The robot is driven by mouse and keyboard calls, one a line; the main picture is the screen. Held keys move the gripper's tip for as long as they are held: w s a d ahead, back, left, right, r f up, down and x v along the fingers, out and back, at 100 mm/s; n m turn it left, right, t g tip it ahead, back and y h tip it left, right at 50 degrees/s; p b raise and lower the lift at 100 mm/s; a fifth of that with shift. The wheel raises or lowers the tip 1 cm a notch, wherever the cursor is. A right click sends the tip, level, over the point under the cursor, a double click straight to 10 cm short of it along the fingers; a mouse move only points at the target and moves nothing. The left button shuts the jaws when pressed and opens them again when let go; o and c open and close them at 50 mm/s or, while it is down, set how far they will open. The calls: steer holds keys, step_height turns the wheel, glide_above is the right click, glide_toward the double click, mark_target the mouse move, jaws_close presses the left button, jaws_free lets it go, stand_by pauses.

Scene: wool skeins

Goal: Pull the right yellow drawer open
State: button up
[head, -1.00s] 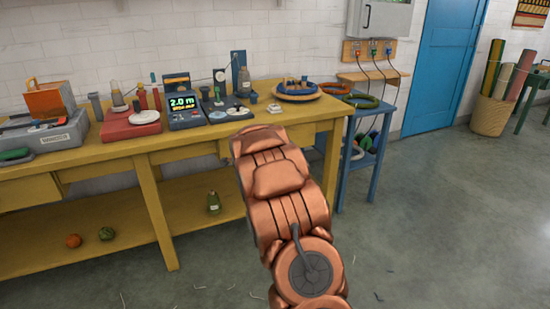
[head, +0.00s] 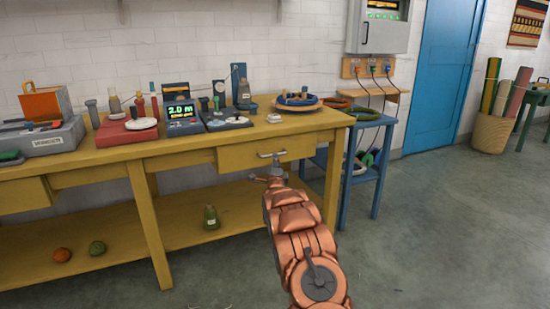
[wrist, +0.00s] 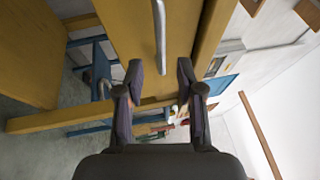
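The right yellow drawer (head: 240,157) is in the yellow workbench and looks shut, its front about flush with the frame. Its metal bar handle (head: 271,154) shows on the front. In the head view my gripper (head: 268,171) is just below and in front of the handle, small and partly hidden by my copper arm. In the wrist view the handle (wrist: 160,35) stands lengthwise ahead of my gripper (wrist: 160,70), in line with the gap between the two dark fingers.
The bench top (head: 190,142) carries a meter (head: 181,112), a red tray and a wooden plate (head: 298,104). A blue cart (head: 362,165) stands right of the bench. The floor in front is clear.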

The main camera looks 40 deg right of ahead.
steer(key=shift+b+x, duration=0.7)
steer(key=shift+x, duration=2.35)
steer(key=shift+r, duration=0.1)
jaws_close()
